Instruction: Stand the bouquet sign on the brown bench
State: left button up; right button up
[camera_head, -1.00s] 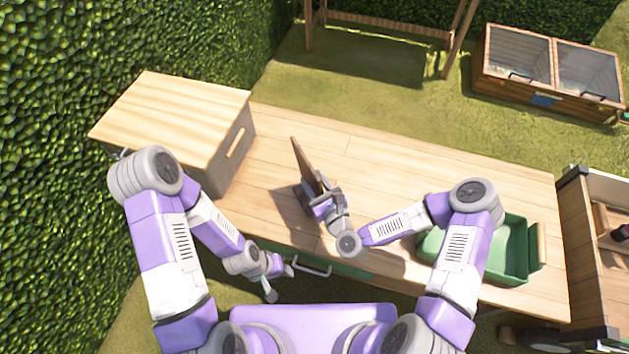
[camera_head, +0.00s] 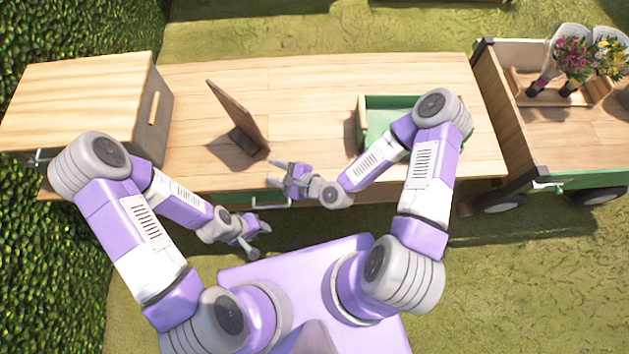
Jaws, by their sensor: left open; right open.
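The sign (camera_head: 238,113) is a thin brown board on a small dark foot. It stands leaning on the light wooden bench top (camera_head: 290,82), left of the middle, seen nearly edge-on, so its face cannot be read. My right gripper (camera_head: 272,174) is open and empty at the bench's front edge, just right of and in front of the sign's foot, apart from it. My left gripper (camera_head: 260,240) is open and empty, low in front of the bench, over the grass.
A wooden box (camera_head: 85,95) with a slot handle stands at the bench's left end. A green tray (camera_head: 375,128) sits on the right part, partly behind my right arm. A cart (camera_head: 515,130) with flower bouquets (camera_head: 573,60) stands at the right. Grass lies in front.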

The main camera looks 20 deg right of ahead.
jog(key=s+d+f+n+g+h, duration=0.5)
jog(key=s+d+f+n+g, duration=0.4)
jog(key=s+n, duration=0.4)
jog(key=f+n, duration=0.1)
jog(key=n, duration=0.2)
jog(key=shift+d+n, duration=0.35)
jog(key=shift+n, duration=0.05)
notch_tip(320, 180, up, 2)
jog(key=shift+p, duration=1.1)
